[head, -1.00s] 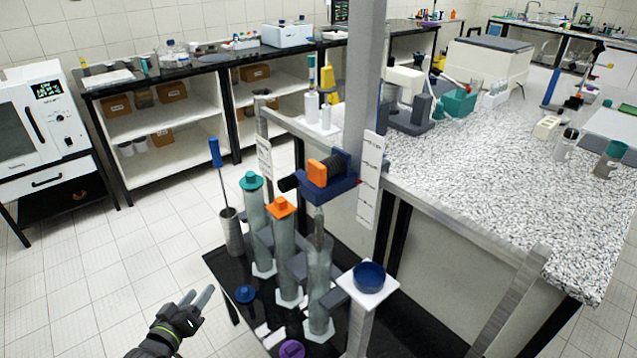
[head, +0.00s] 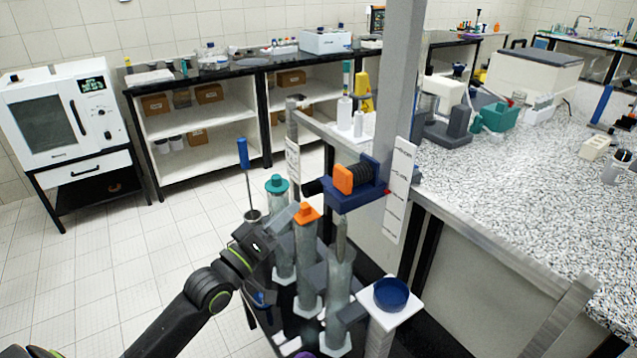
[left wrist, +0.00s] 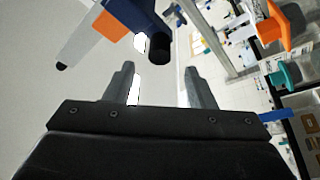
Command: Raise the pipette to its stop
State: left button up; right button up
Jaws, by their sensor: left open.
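The blue carriage (head: 368,198) with an orange ring (head: 343,180) and a black knob (head: 313,187) sits on the grey upright column. Below it, a slim grey pipette (head: 341,238) points into the top of a clear cylinder (head: 338,290). My left gripper (head: 288,216) is open and empty, below and left of the knob. In the left wrist view, the black knob (left wrist: 159,47) lies ahead of the gap between the spread fingers (left wrist: 158,85), apart from them. My left gripper partly hides the teal-capped cylinder. My right gripper is not in view.
Cylinders with an orange cap (head: 307,212) and a teal cap (head: 276,183) stand close by my left gripper. A blue-handled rod (head: 243,155) stands behind it. A blue bowl (head: 391,293) sits on a white post at right. A speckled bench (head: 500,180) lies beyond the column.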

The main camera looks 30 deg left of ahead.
aim_at(318, 179)
pick_arm(q)
jog(key=x, duration=1.1)
jog(key=shift+b, duration=0.35)
grip_shut()
